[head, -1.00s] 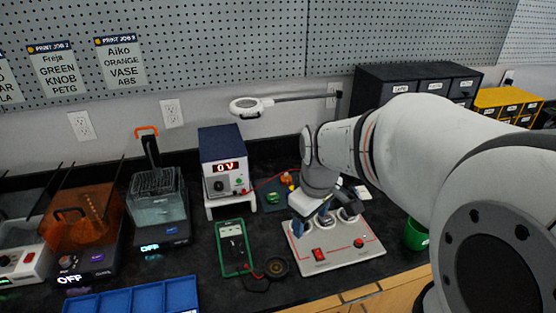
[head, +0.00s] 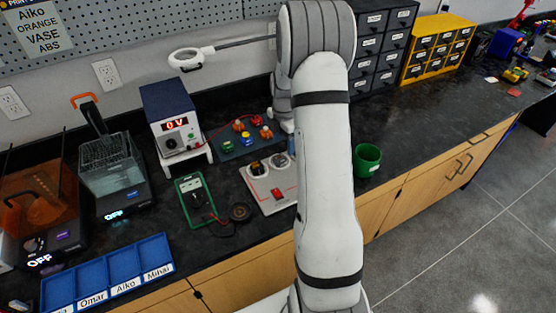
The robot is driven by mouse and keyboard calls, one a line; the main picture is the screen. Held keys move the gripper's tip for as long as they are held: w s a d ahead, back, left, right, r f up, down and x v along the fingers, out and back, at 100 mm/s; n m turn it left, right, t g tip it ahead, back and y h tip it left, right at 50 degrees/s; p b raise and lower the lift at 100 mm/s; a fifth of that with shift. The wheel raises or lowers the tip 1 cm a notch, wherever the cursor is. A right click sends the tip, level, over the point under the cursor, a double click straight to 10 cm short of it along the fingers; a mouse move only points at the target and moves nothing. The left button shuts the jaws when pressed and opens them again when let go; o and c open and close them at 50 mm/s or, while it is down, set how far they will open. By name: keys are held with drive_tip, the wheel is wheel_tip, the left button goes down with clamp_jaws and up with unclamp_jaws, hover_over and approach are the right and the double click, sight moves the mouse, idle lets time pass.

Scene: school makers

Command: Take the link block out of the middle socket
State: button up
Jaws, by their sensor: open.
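The grey socket board (head: 263,190) stands on the dark bench, with a red switch on its front part. Its left socket (head: 257,168) and middle socket (head: 279,161) show as round rings with dark centres. The right part of the board is hidden behind my arm. I cannot make out the link block for certain at this size. My gripper (head: 291,145) is mostly hidden behind my arm; a small blue part of it shows just above and right of the middle socket. It is open, and I see nothing held.
A power supply (head: 172,120) reading 0 V stands behind left, beside a mat with coloured knobs (head: 246,138). A green multimeter (head: 195,200) lies left of the board. A green cup (head: 367,160) stands to the right. A blue tray (head: 90,280) lies front left.

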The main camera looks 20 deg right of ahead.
sight(283, 156)
wheel_tip(283, 156, down, 5)
drive_tip(key=shift+s+f+p, duration=0.15)
drive_tip(key=shift+f+p, duration=0.05)
drive_tip(key=shift+p, duration=0.35)
drive_tip(key=shift+c, duration=0.2)
drive_tip(key=c, duration=1)
